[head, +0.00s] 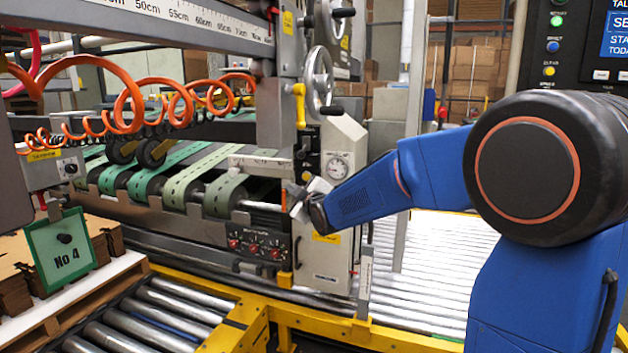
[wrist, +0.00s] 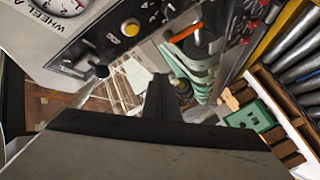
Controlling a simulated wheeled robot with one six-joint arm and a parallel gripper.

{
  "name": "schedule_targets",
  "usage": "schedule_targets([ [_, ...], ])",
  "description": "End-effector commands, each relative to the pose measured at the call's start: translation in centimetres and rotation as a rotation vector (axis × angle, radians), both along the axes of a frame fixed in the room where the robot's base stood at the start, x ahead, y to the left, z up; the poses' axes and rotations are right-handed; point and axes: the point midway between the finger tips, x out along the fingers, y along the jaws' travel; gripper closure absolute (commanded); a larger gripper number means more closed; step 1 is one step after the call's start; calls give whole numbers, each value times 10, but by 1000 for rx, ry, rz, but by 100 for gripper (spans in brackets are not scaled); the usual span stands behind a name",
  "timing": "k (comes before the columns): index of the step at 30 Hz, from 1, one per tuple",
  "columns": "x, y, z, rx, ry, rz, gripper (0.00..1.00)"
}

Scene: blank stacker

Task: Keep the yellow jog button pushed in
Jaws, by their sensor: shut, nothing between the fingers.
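In the head view a small yellow spot on the machine's side panel, just above my gripper, looks like the same button (head: 306,176). My gripper (wrist: 160,84) is shut and empty, its dark fingers rising from the bottom of the wrist view. The fingertips appear below and right of the button, apart from it in the picture. In the head view my gripper (head: 297,192) is close to the machine's side panel. How far the button is pushed in cannot be told.
A round gauge (head: 337,168) and a handwheel (head: 319,75) are near my gripper. A black-knobbed lever (wrist: 101,71) sticks out beside the panel. Green belts (head: 185,185), orange coiled hoses (head: 135,100) and a green No 4 sign (head: 62,254) lie left. Rollers (head: 440,250) stretch behind my arm.

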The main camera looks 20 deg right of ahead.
Motion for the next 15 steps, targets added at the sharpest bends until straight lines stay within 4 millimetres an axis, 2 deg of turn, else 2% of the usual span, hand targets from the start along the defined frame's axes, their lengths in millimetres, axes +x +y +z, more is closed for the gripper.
schedule_targets([
  [15, 6, -4, 0, -2, -1, -1, 100],
])
